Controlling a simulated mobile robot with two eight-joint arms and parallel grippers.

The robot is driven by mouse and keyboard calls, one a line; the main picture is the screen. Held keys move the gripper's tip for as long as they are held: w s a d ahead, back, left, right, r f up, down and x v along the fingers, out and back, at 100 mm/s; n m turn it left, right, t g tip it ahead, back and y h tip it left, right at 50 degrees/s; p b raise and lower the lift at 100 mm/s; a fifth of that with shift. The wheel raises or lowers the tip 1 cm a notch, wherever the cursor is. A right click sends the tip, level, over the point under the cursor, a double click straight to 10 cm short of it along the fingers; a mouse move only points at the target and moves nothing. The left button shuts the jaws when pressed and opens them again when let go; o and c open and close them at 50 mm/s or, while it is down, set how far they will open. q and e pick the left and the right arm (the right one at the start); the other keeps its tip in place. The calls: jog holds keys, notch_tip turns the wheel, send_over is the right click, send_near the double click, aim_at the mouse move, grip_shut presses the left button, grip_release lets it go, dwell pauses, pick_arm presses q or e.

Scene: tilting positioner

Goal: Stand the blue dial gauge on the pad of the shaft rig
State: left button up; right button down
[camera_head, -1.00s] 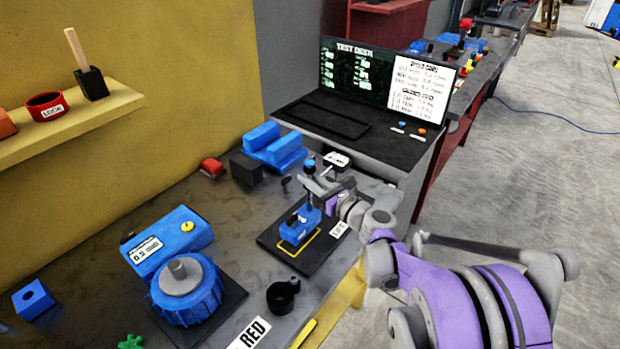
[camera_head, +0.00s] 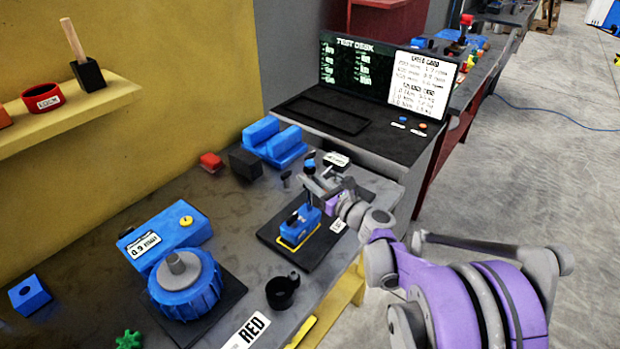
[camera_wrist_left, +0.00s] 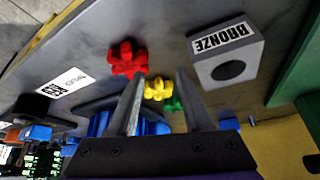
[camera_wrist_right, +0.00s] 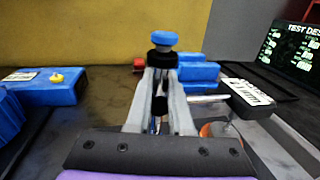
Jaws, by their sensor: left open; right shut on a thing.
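The blue dial gauge (camera_head: 301,226) has a blue block base and a dark post with a blue knob on top. In the head view it is upright over the yellow-outlined pad (camera_head: 292,246) on a black plate (camera_head: 327,237); I cannot tell whether its base touches. My right gripper (camera_head: 319,188) is shut on its post; the right wrist view shows the fingers either side of the post, below the blue knob (camera_wrist_right: 163,38). The base is hidden there. My left gripper (camera_wrist_left: 157,78) is open and empty, seen only in the left wrist view.
A blue motor-like unit (camera_head: 185,285) with a grey hub stands left of the plate. A black ring cup (camera_head: 282,292) is near the front edge. Blue blocks (camera_head: 274,141) and a black block (camera_head: 245,163) lie behind. A grey BRONZE block (camera_wrist_left: 228,65) and a red star knob (camera_wrist_left: 127,60) face my left gripper.

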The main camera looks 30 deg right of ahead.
jog(key=shift+f, duration=0.35)
jog(key=c, duration=0.7)
grip_release()
jog(key=shift+c, duration=0.2)
jog(key=shift+s, duration=0.1)
